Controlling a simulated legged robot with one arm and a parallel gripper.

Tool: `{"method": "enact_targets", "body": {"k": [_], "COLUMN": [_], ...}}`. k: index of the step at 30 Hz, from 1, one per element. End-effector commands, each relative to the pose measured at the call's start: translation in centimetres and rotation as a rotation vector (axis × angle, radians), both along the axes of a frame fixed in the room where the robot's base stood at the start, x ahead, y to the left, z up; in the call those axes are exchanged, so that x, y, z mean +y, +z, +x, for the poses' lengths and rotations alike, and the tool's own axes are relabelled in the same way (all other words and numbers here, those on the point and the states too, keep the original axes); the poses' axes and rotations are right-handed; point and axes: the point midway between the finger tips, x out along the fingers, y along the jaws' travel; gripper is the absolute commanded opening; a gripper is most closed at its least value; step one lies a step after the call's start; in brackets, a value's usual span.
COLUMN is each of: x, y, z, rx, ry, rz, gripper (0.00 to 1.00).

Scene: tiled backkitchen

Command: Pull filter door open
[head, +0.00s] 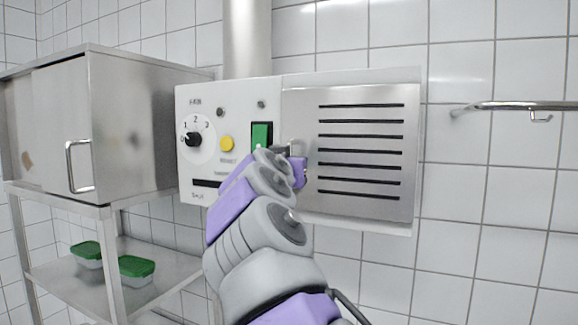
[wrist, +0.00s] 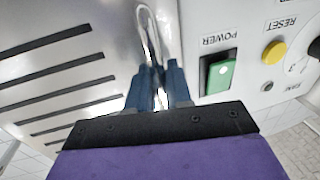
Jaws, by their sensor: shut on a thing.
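The filter door (head: 360,205) is a metal panel with several dark horizontal slots on the right part of the white wall unit. In the wrist view the door (wrist: 50,60) fills the left side, turned upside down. A shiny looped handle (wrist: 143,16) runs along the door's edge close to the control panel. My gripper (head: 296,156) is at the door's left edge. In the wrist view its blue fingers (wrist: 158,88) are close together, shut around the handle. The door looks closed or nearly so. The gripped part of the handle is mostly hidden by the fingers.
The control panel (head: 233,100) beside the door carries a green power switch (head: 261,133), a yellow button (head: 227,144) and a dial (head: 194,139). A metal cabinet (head: 140,120) stands left, above a shelf with green-lidded boxes (head: 136,267). A wall rail (head: 520,105) is at right.

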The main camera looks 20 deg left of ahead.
Motion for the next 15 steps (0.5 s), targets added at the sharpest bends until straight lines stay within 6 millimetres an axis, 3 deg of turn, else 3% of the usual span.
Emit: {"method": "enact_targets", "body": {"k": [15], "x": [-0.1], "y": [-0.2], "z": [-1.4], "rx": [0.003], "ry": [0.049], "rz": [0.002], "gripper": [0.00]}}
